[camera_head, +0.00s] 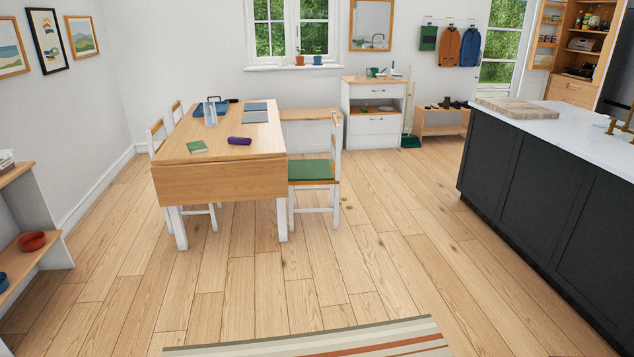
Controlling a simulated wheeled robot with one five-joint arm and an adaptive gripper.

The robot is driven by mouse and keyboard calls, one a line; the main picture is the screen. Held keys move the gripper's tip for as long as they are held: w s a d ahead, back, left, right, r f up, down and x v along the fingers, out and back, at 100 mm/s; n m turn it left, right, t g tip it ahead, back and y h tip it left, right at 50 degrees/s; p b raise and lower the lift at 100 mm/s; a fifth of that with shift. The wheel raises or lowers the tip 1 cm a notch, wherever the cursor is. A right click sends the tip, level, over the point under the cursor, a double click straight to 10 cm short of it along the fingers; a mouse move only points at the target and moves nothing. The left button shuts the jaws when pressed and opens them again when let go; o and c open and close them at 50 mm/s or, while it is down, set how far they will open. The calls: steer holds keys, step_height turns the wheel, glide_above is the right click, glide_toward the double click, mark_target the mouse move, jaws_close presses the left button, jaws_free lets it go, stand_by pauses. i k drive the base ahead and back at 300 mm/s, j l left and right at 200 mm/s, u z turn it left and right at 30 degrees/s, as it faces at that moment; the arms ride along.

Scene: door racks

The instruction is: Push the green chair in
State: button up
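A chair with a green seat (311,170), white legs and a white frame with wooden back slats stands at the right side of the dining table (219,182). Its back faces right, away from the table, and its seat's left edge is close to the table's right edge. I cannot tell whether the seat reaches under the tabletop. Two more chairs show at the table's left side, and their seats are hidden by the table. My gripper is not in view.
Open wooden floor (260,280) lies in front of the table, with a striped rug (300,344) at the bottom. A dark kitchen island (535,190) stands at the right. A low shelf (38,215) is at the left. A white cabinet (373,125) stands behind the chair.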

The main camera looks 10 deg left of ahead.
mark_target(302, 172)
steer(key=z, duration=0.2)
steer(key=i+z, duration=0.15)
steer(key=i, duration=0.6)
steer(key=i+j, duration=0.1)
steer(key=i, duration=7.5)
steer(key=i+z, duration=0.15)
steer(key=z, duration=0.2)
steer(key=i+z, duration=0.1)
steer(key=z, duration=0.25)
steer(key=i+j+z, duration=0.1)
steer(key=z, duration=2.2)
